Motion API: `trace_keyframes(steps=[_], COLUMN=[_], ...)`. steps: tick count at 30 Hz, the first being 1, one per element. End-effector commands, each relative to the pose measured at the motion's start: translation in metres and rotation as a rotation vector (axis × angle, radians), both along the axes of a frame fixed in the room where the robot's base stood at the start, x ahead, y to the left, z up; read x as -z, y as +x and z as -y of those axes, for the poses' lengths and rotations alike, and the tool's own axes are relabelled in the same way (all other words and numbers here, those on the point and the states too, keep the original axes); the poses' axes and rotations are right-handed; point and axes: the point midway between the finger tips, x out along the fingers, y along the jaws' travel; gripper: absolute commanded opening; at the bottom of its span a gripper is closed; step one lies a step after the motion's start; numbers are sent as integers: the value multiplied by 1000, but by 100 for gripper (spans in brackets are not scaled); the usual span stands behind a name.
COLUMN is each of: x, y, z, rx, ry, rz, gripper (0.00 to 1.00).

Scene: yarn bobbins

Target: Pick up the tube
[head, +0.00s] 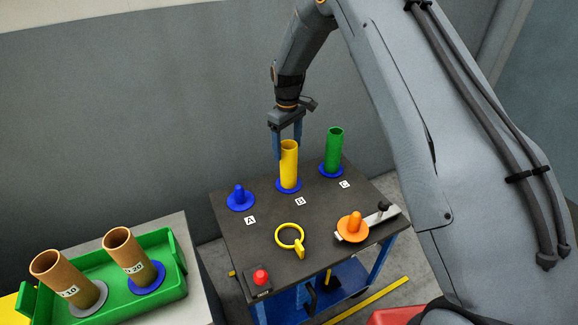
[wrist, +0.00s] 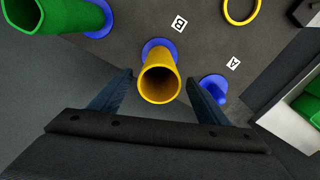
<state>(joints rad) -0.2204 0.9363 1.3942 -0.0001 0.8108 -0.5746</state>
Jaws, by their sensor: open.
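A yellow tube (head: 289,165) stands upright on a blue holder (head: 289,187) by the letter B on the dark table. A green tube (head: 334,150) stands on a blue holder by the letter C. My gripper (head: 286,148) points down at the top of the yellow tube. In the wrist view the yellow tube (wrist: 160,80) lies between and just beyond the two blue fingers of my gripper (wrist: 164,84). The fingers are open, with a gap on each side of the tube. The wrist view also shows the green tube (wrist: 50,15) at the upper left.
An empty blue holder (head: 240,198) stands by the letter A. A green tray (head: 176,262) with two brown tubes (head: 126,254) is at the left.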

Motion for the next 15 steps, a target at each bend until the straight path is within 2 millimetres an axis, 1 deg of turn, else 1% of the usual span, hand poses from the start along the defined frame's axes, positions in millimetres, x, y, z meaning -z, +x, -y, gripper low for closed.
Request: trace_keyframes(steps=[1, 8, 15], x=[6, 26, 56], y=[-1, -1, 0], z=[0, 2, 3], rx=[1, 2, 2], ry=[-1, -1, -1], rz=[-2, -4, -2], gripper=[69, 69, 69])
